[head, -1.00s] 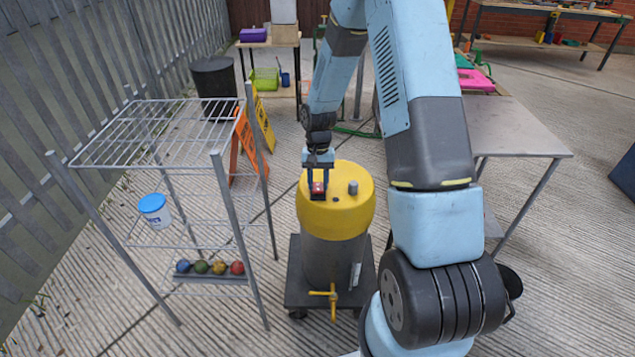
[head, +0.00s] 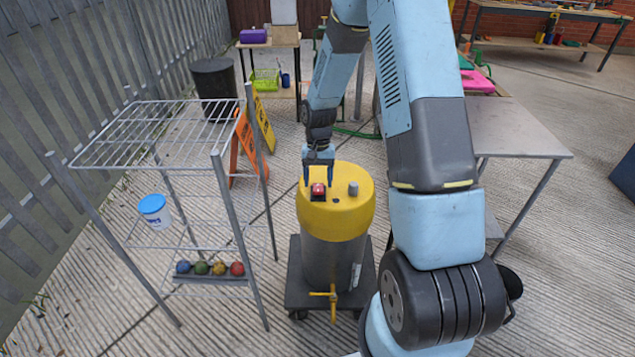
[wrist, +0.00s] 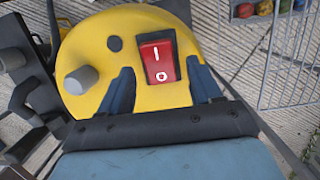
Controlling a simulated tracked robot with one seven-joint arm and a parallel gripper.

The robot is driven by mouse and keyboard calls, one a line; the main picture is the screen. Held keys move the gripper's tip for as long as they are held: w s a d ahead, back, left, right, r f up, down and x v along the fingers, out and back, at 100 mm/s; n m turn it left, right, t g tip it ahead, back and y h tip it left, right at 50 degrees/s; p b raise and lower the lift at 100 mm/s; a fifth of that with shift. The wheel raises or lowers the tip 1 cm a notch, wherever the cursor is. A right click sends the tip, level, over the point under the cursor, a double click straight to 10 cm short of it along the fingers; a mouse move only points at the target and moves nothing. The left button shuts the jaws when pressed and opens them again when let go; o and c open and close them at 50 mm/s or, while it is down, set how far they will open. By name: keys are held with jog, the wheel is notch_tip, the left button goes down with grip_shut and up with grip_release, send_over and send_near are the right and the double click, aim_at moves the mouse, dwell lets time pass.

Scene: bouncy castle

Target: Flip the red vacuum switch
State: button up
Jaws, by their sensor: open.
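The red vacuum switch (head: 318,190) sits in a black frame on the yellow top (head: 350,205) of a grey canister vacuum (head: 330,262). In the wrist view the red rocker (wrist: 158,61) bears a white bar and a white circle. My gripper (head: 318,178) points down just behind and above the switch in the head view. Its two dark fingers are apart and empty, and in the wrist view the open gripper (wrist: 162,84) has one finger on either side of the switch's lower end. I cannot tell whether a finger touches the switch.
A grey knob (head: 353,188) stands on the yellow top beside the switch. A wire shelf rack (head: 165,125) with a white tub (head: 155,210) and several coloured balls stands to the left. A metal table (head: 515,130) stands to the right, behind my arm.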

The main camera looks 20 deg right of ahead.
jog(key=a+v, duration=0.1)
jog(key=v, duration=1.1)
jog(key=shift+d+r, duration=0.2)
jog(key=shift+d, duration=0.25)
jog(key=shift+w, duration=0.1)
jog(key=s+r+n+t+h, duration=0.1)
jog(key=s+r+t, duration=0.1)
jog(key=s+r, duration=0.55)
jog(key=s+r+n+t, duration=0.15)
jog(key=s+r, duration=0.25)
jog(key=r, duration=0.7)
jog(key=s+d+r+t, duration=0.1)
jog(key=s+r+t, duration=0.1)
jog(key=s, duration=0.7)
jog(key=s+d+r+t, duration=0.1)
jog(key=s+r+t, duration=0.1)
jog(key=s+r, duration=0.3)
jog(key=s+n, duration=0.1)
jog(key=s, duration=0.3)
jog(key=shift+s+r, duration=0.25)
jog(key=shift+s, duration=0.05)
